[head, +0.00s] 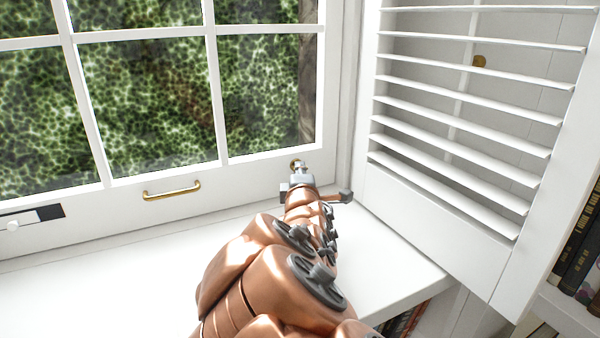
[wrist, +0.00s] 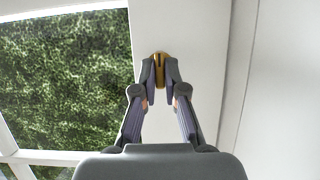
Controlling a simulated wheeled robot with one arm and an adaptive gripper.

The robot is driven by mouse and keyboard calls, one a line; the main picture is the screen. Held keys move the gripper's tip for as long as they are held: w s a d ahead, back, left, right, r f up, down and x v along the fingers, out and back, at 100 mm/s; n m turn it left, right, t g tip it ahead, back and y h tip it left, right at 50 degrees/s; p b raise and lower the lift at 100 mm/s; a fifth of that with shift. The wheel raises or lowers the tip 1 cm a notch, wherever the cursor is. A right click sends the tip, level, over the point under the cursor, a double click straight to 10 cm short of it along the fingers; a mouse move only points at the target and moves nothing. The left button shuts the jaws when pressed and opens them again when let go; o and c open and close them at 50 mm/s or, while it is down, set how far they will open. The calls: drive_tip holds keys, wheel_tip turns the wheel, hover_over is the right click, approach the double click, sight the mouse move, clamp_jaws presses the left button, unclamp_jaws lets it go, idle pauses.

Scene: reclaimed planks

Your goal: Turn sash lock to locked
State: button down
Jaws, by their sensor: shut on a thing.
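The sash lock (wrist: 160,60) is a small brass piece on the white window frame. In the wrist view it sits between my fingertips, and they hide part of it. My gripper (wrist: 160,75) is shut on the lock in the wrist view. Whether the lock is turned to locked or unlocked I cannot tell.
A brass pull handle (head: 172,190) is on the bottom rail, left of my arm. A louvred white shutter (head: 450,130) stands open at the right. The white sill (head: 130,285) is clear at the left. Books (head: 580,245) stand at the far right.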

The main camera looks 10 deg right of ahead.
drive_tip(key=shift+r, duration=0.15)
drive_tip(key=shift+r+m+g+p, duration=0.1)
drive_tip(key=shift+m+g+p, duration=0.2)
drive_tip(key=shift+m+p, duration=0.5)
drive_tip(key=m+g+p, duration=0.1)
drive_tip(key=m+p, duration=0.1)
drive_tip(key=p, duration=0.1)
drive_tip(key=shift+d+r+m+y, duration=0.1)
drive_tip(key=shift+r+m+y, duration=0.05)
drive_tip(key=shift+m+y, duration=0.25)
drive_tip(key=m+g+y+p, duration=0.1)
drive_tip(key=m+p, duration=0.1)
drive_tip(key=m+y+p, duration=0.1)
drive_tip(key=m+p, duration=0.1)
drive_tip(key=p, duration=0.1)
drive_tip(key=shift+d+g, duration=0.15)
drive_tip(key=shift+g, duration=0.25)
drive_tip(key=m+y, duration=0.1)
drive_tip(key=m, duration=0.1)
drive_tip(key=shift+m+y+p, duration=0.3)
drive_tip(key=shift+p, duration=0.1)
drive_tip(key=shift+d+m+g+y, duration=0.15)
drive_tip(key=shift+m+g+y, duration=0.25)
drive_tip(key=shift+m+y, duration=0.55)
drive_tip(key=shift+m, duration=0.25)
